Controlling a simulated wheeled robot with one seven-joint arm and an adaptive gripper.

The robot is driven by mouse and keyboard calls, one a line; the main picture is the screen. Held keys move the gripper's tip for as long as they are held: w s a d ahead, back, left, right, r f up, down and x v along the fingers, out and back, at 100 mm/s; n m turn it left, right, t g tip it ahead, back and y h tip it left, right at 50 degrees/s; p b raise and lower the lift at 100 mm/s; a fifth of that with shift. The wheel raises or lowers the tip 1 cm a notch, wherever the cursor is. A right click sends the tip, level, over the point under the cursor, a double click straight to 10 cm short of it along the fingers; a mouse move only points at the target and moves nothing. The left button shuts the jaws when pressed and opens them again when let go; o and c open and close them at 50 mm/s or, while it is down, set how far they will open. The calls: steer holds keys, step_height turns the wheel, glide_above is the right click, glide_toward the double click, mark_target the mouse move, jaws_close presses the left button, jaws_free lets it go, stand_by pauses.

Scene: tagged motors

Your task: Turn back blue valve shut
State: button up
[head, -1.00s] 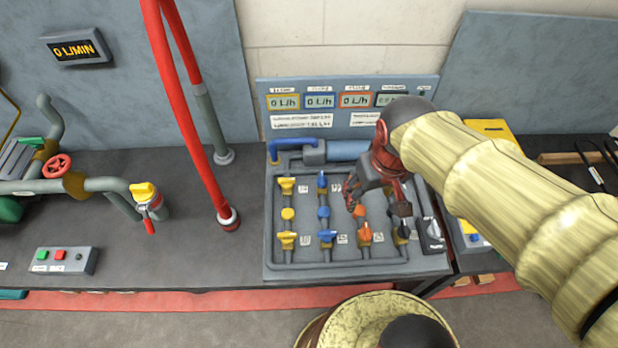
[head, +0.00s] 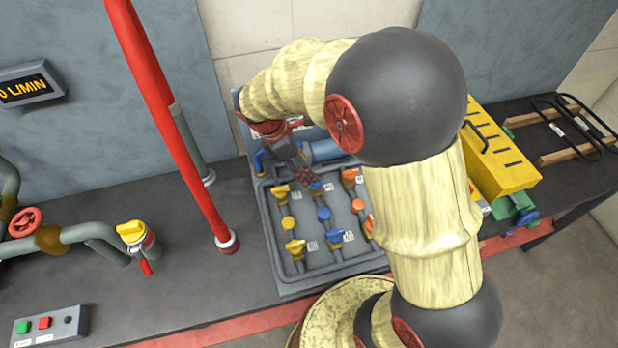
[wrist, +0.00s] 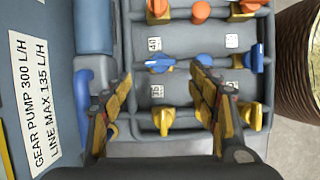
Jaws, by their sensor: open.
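Two blue valve handles sit on the middle pipe line of the grey valve tray. The back blue handle (wrist: 160,64) lies along its pipe in the wrist view. The front blue handle (wrist: 250,59) lies across its pipe; the head view shows it (head: 335,239) too. A round blue fitting (head: 324,214) sits between them. My gripper (head: 313,183) is open above the back of the tray. In the wrist view its two fingertips (wrist: 163,76) are apart, one on each side of the back blue handle. I cannot tell whether they touch it. In the head view the gripper partly hides that handle.
Yellow valves (head: 294,249) line the left side of the tray and orange ones (head: 350,175) stand to the right. A red pipe (head: 190,150) rises left of the tray. A yellow case (head: 500,160) is on the right.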

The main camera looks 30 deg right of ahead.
steer(key=shift+b+x, duration=1.3)
steer(key=shift+x, duration=2.65)
steer(key=shift+c, duration=1.3)
steer(key=c, duration=0.9)
